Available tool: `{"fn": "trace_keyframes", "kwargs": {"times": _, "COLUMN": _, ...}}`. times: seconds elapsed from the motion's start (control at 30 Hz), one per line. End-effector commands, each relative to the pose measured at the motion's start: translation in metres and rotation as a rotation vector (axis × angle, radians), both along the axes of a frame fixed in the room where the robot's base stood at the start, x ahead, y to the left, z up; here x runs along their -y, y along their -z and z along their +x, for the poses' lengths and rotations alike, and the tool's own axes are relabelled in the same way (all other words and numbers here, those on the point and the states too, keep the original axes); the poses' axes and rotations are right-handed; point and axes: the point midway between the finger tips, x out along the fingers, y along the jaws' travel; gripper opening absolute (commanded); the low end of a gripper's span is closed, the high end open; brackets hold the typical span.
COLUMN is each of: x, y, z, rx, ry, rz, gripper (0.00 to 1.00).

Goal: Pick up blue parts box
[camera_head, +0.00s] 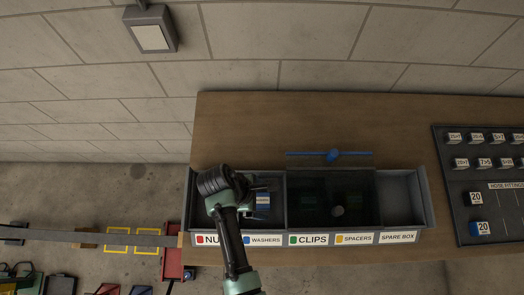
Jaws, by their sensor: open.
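A small blue box with a white label (262,201) sits in the open left part of the divided tray (432,198), behind the WASHERS label; it appears to be the blue parts box. My gripper (270,187) is over that part of the tray, beside or just above the box. Its fingers are small and dark here and stand open, with nothing seen between them. Whether they touch the box cannot be told. My arm hides the tray's left part near the NUTS label.
A dark see-through cover (330,185) lies over the tray's middle. A blue bar with a knob (333,155) lies behind it. The SPARE BOX compartment (400,190) looks empty. A dark fittings board (480,185) is at right. The wooden bench (240,125) is clear at the back.

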Motion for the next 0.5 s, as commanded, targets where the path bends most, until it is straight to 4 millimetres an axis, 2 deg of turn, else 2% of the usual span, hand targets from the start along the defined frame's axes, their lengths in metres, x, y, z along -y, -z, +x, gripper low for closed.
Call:
{"fn": "trace_keyframes", "kwargs": {"times": 0.2, "x": 0.0002, "y": 0.0006, "z": 0.0005, "rx": 0.001, "ry": 0.001, "rz": 0.001, "gripper": 0.93}}
{"fn": "trace_keyframes", "kwargs": {"times": 0.5, "x": 0.0001, "y": 0.0003, "z": 0.0004, "rx": 0.001, "ry": 0.0, "rz": 0.0, "gripper": 0.39}}
